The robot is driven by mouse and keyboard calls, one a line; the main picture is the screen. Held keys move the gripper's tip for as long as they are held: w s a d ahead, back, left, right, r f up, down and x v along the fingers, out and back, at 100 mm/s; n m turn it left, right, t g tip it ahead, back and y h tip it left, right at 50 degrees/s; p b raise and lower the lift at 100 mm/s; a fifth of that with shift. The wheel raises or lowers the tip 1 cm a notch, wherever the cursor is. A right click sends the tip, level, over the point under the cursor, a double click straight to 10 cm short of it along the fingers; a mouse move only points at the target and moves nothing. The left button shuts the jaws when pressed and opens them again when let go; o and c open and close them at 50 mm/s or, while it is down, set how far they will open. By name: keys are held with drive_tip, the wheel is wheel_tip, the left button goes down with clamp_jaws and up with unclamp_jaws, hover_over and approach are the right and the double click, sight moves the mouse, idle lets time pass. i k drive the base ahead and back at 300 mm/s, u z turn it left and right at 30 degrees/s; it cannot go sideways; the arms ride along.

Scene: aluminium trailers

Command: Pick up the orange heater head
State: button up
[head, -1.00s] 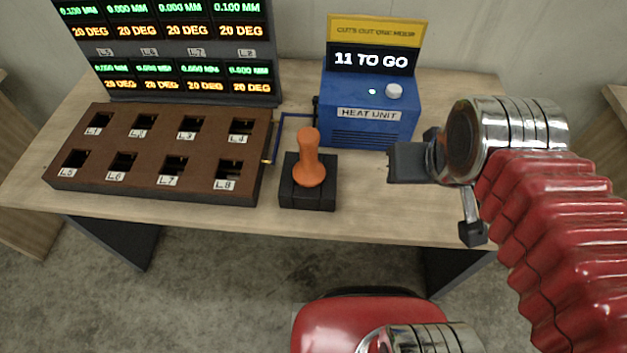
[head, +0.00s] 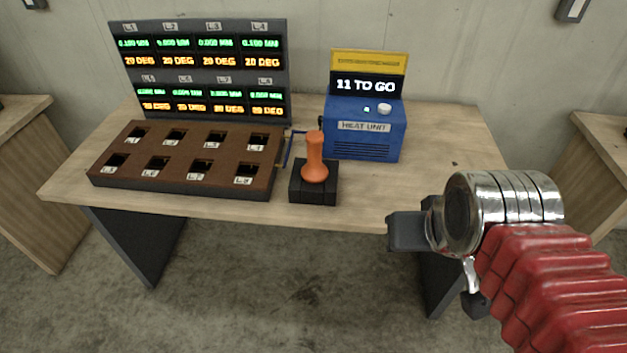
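The orange heater head (head: 315,160) stands upright on a small black block (head: 313,187) near the front edge of the table. Its narrow stem points up and its wide end rests on the block. My gripper (head: 405,231) is to the right of the heater head and lower in the picture, apart from it, in front of the table's front edge. Its dark end points left. The fingers overlap from this side, so their opening does not show.
A brown slotted block (head: 190,158) stands left of the heater head, with a display board (head: 205,65) behind it. The right part of the wooden tabletop (head: 450,150) is clear.

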sight(315, 171)
drive_tip(key=k, duration=0.8)
drive_tip(key=u, duration=0.95)
drive_tip(key=i, duration=1.45)
drive_tip(key=u, duration=0.05)
